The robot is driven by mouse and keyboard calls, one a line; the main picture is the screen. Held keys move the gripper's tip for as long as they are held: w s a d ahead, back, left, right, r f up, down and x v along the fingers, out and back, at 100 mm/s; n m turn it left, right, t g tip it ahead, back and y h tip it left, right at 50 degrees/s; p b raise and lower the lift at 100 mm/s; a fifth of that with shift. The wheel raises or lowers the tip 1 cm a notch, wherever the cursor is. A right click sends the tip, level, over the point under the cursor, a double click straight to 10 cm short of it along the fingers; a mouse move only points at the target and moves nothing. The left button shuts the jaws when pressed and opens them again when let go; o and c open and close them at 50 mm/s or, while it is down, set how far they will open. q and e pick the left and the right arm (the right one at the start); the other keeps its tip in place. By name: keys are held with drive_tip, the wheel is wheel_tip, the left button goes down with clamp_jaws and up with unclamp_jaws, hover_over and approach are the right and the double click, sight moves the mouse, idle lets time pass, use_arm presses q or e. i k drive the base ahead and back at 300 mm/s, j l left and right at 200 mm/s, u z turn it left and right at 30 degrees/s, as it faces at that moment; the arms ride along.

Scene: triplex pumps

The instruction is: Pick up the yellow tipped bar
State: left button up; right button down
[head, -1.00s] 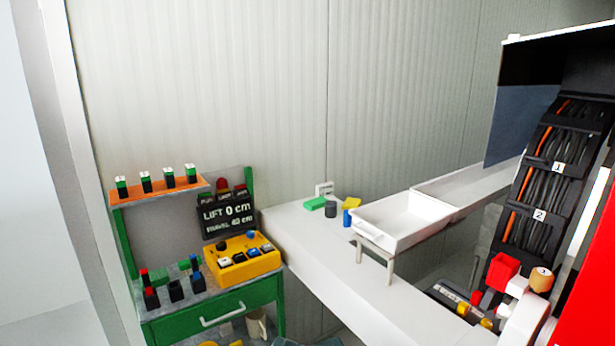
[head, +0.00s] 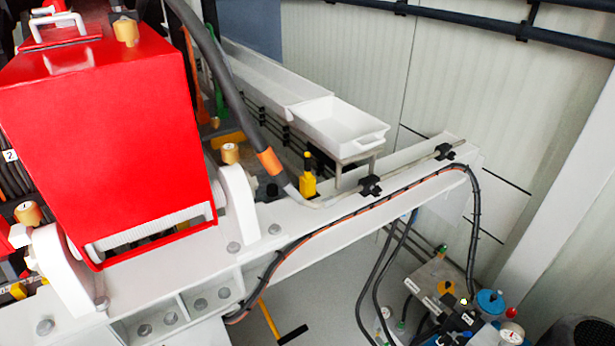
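No bar with a clearly yellow tip can be made out. Neither of my grippers is in view.
A large red housing (head: 105,120) fills the left. A white tray (head: 335,125) stands on a small stand behind the beam. A thick dark hose (head: 228,85) runs down to the beam. Hoses and a valve block (head: 440,280) crowd the lower right.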

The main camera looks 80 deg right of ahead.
sight(308, 156)
drive_tip(key=z, duration=0.45)
drive_tip(key=k+z, duration=0.1)
drive_tip(key=z, duration=1.25)
drive_tip(key=k+l+z, duration=0.1)
drive_tip(key=z, duration=0.3)
drive_tip(key=l+z, duration=0.1)
drive_tip(key=z, duration=0.35)
